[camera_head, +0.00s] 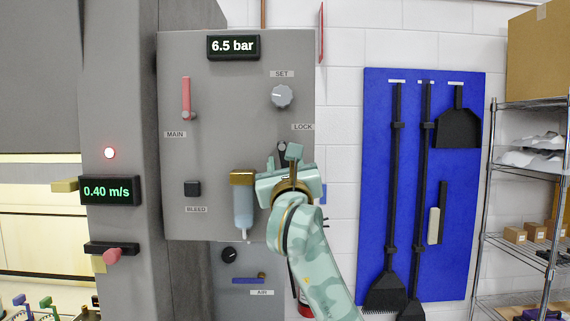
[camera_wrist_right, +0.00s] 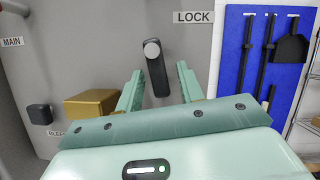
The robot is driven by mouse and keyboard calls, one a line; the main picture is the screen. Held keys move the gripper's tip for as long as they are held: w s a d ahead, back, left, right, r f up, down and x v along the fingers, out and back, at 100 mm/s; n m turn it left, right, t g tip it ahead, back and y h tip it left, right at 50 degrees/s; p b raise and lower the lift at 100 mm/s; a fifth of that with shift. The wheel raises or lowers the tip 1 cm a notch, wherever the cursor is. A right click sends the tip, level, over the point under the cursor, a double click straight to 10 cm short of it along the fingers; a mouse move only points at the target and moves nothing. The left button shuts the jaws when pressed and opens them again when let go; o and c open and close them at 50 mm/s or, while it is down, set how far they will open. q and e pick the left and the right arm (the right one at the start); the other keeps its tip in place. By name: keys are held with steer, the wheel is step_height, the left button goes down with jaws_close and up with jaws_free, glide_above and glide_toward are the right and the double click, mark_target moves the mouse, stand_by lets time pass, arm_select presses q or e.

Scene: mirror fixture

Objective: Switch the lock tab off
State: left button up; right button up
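The lock tab (camera_wrist_right: 158,78) is a dark lever with a grey round pivot at its top, below the LOCK label (camera_wrist_right: 193,17). It points down, tilted slightly, on the grey panel. In the head view the tab (camera_head: 282,149) is mostly hidden behind my right gripper (camera_head: 283,159). In the right wrist view my right gripper (camera_wrist_right: 160,70) is open, one pale green finger on each side of the tab. A gap shows between each finger and the tab; I cannot tell how deep the fingertips reach. My left gripper is not in view.
The grey panel (camera_head: 215,140) also bears a red MAIN lever (camera_head: 186,98), a SET knob (camera_head: 282,96), a black BLEED button (camera_head: 192,188) and a gold-topped filter bowl (camera_head: 243,205) close left of my gripper. A blue tool board (camera_head: 345,130) hangs to the right.

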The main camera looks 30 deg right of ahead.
jaws_close()
steer(key=shift+w+a+f+m+h+b, duration=0.15)
steer(key=shift+m+b, duration=0.15)
steer(key=shift+m, duration=0.15)
steer(key=shift+a+f+m+h+b, duration=0.15)
steer(key=shift+m+b, duration=0.1)
steer(key=shift+m, duration=0.2)
steer(key=shift+r+m+g+h+b, duration=0.15)
steer(key=shift+m+g+h+b, duration=0.25)
steer(key=shift+m, duration=0.5)
steer(key=shift+o, duration=0.6)
jaws_free()
steer(key=shift+r, duration=0.1)
steer(key=shift+w, duration=0.1)
